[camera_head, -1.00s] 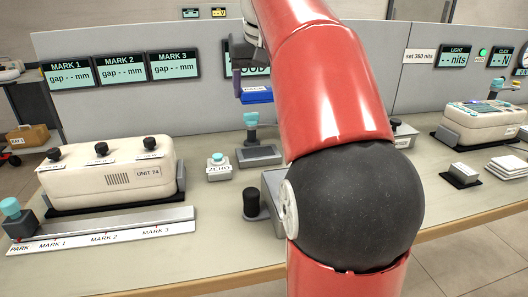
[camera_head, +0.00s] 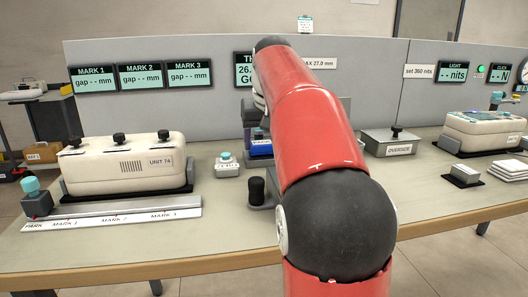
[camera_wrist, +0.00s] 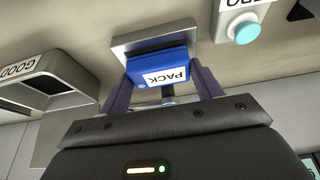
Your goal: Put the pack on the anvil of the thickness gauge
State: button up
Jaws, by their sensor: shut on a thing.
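The blue pack (camera_wrist: 160,66), with a white PACK label, sits between the two purple fingers of my gripper (camera_wrist: 160,84) in the wrist view. The gripper is shut on it. In the head view the pack (camera_head: 260,149) shows low at the thickness gauge, partly behind my arm. The gauge's grey metal block (camera_wrist: 140,38) lies right by the pack in the wrist view. I cannot tell whether the pack bears fully on the anvil. The gauge display (camera_head: 243,70) is partly hidden and shows a reading beginning with 26.
The ZERO button box (camera_head: 227,165) stands just left of the gauge, and a black knob (camera_head: 257,190) stands in front. A GOOD bin (camera_wrist: 60,80) shows in the wrist view. The OVERSIZE box (camera_head: 392,143) is at right. UNIT 74 (camera_head: 125,165) stands at left.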

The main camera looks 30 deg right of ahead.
jog(key=shift+f, duration=0.1)
jog(key=shift+f, duration=0.1)
jog(key=o, duration=1)
jog(key=shift+o, duration=0.2)
jog(key=p+v, duration=0.3)
jog(key=v, duration=0.9)
jog(key=shift+p, duration=0.4)
jog(key=shift+s, duration=0.1)
